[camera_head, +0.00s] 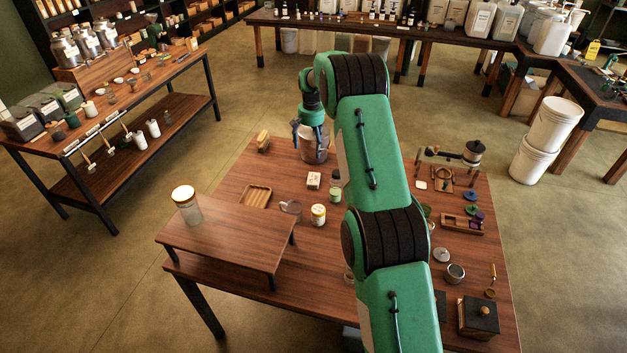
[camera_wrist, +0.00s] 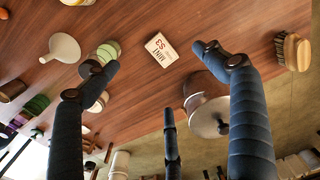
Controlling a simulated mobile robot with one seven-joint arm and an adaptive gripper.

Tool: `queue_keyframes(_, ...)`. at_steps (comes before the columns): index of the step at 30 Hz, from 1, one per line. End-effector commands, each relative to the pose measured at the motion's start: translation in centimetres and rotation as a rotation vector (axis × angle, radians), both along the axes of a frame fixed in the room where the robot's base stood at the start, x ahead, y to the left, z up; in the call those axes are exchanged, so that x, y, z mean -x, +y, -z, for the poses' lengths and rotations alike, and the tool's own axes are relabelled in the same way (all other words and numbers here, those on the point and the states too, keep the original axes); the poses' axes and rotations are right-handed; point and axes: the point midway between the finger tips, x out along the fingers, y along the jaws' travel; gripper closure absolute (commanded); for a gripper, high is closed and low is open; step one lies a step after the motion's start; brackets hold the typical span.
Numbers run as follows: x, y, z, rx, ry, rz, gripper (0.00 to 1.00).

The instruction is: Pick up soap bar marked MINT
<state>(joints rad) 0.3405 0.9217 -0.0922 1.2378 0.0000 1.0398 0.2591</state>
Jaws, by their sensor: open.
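The soap bar is a small cream block (camera_wrist: 159,48) with dark MINT lettering and a red "$3". It lies on the wooden table at the upper middle of the wrist view. A small pale block in the head view (camera_head: 314,180), near the table's middle, appears to be the same bar. My gripper (camera_head: 309,132) is open and empty above the far part of the table. In the wrist view, the spread fingers of my gripper (camera_wrist: 155,62) show on either side of the bar's picture position, apart from it. The third finger is below.
A wooden brush (camera_wrist: 293,52) lies farther right. A raised wooden stand (camera_head: 225,238) fills the table's left. Bare wood surrounds the soap.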

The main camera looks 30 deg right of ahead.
Motion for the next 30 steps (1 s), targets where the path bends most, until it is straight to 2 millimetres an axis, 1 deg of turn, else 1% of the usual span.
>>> queue_keyframes(1, -0.3, -0.7, 1.3, -0.003, 0.009, 0.010, 0.16)
queue_keyframes(3, -0.6, -1.5, 2.8, -0.006, 0.017, 0.021, 0.16)
queue_keyframes(6, -0.9, -2.3, 4.4, -0.009, 0.024, 0.033, 0.16)
queue_keyframes(9, -1.1, -2.8, 5.5, -0.011, 0.030, 0.041, 0.16)
queue_keyframes(13, -1.2, -3.1, 6.0, -0.013, 0.032, 0.046, 0.16)
queue_keyframes(25, -1.2, -3.1, 6.3, -0.012, 0.033, 0.046, 0.16)
queue_keyframes(30, -1.1, -3.1, 7.6, -0.013, 0.034, 0.046, 0.16)
